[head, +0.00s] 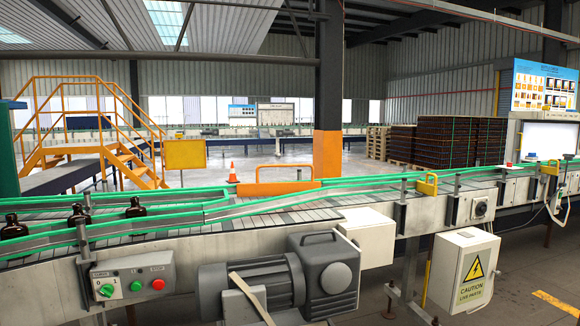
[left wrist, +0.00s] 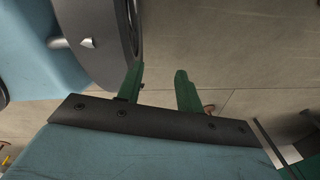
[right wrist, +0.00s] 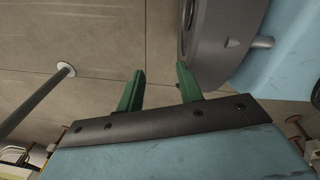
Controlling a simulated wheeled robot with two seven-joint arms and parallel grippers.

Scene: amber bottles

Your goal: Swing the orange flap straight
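An orange flap (head: 278,188) with a loop-shaped orange handle (head: 284,167) shows in the middle of the head view, at the far side of the conveyor. It looks like a long low panel along the far green rail; its exact angle is hard to tell. My left gripper (left wrist: 160,88) shows in the left wrist view, its two green fingers apart with only floor between them. My right gripper (right wrist: 160,88) shows in the right wrist view, also with fingers apart and nothing between them. Neither gripper shows in the head view, so both are away from the flap.
The conveyor (head: 350,204) with green guide rails crosses the head view. Dark amber bottles (head: 135,207) stand on its left part. A grey motor (head: 280,280), a switch box (head: 133,283) and a caution box (head: 462,272) sit on the near side. Yellow brackets (head: 428,184) straddle the rails at right.

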